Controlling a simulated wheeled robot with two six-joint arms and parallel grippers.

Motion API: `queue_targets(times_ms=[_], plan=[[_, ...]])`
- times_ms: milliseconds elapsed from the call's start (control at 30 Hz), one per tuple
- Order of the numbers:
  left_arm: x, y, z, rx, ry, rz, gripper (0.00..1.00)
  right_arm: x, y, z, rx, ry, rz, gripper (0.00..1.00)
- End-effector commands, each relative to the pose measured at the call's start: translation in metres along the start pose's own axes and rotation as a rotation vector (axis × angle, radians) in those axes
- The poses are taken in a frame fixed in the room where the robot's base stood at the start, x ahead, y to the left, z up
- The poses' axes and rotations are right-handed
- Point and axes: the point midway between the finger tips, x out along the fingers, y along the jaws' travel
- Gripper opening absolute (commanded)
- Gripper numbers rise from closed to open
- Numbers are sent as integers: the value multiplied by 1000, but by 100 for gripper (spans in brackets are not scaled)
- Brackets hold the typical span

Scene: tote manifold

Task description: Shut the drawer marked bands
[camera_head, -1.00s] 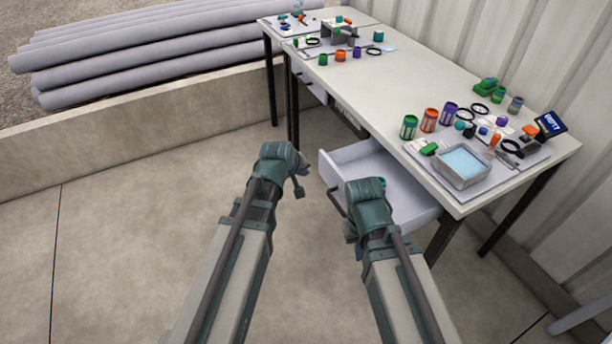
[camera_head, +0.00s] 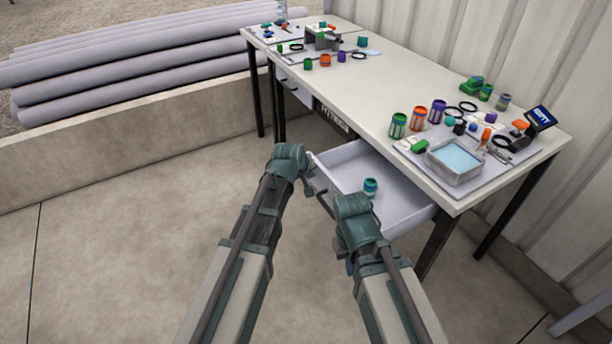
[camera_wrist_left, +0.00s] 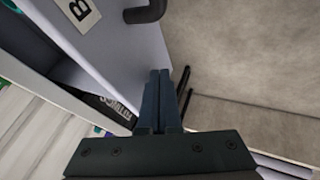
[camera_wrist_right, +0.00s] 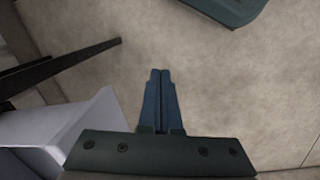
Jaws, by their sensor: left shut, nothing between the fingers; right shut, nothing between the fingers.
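A white drawer (camera_head: 408,212) stands pulled out under the table's near end, with a teal jar (camera_head: 370,188) inside. In the left wrist view its front (camera_wrist_left: 125,45) carries a label (camera_wrist_left: 78,12) of which only a "B" shows, and a dark handle (camera_wrist_left: 148,12). My left gripper (camera_wrist_left: 160,75) is shut and empty, close beside the drawer front; I cannot tell if it touches. My right gripper (camera_wrist_right: 160,75) is shut and empty, over the floor near the drawer's corner (camera_wrist_right: 85,130). In the head view the right wrist hides its fingers and part of the drawer front.
The table (camera_head: 380,95) holds jars, rings and a grey tray (camera_head: 455,162). A dark panel with partly readable lettering (camera_head: 333,117) is beside the open drawer, and another drawer (camera_head: 292,88) is farther left. Table legs (camera_head: 428,250) flank the drawer. Floor (camera_head: 130,240) is clear at left.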

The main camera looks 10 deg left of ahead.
Motion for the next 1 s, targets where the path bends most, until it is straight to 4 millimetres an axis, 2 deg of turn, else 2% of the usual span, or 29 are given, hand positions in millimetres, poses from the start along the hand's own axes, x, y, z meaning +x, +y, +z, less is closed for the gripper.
queue_targets(times_ms=[233, 367, 467, 800, 1000], plan=[[0, 1, 0, 0, 0, 0, 0, 0, 0, 0, 0, 0, 0, 0], [5, 9, -1, 1, -1, 1, 0, 0, 0, 0, 0, 0, 0, 0], [13, 23, -1, 3, -1, 1, 0, 0, 0, 0, 0, 0, 0, 0], [51, 94, -2, 3, -1, 2, 0, 0, 0, 0, 0, 0, 0, 0], [70, 129, -2, 2, -1, 1, 0, 0, 0, 0, 0, 0, 0, 0]])
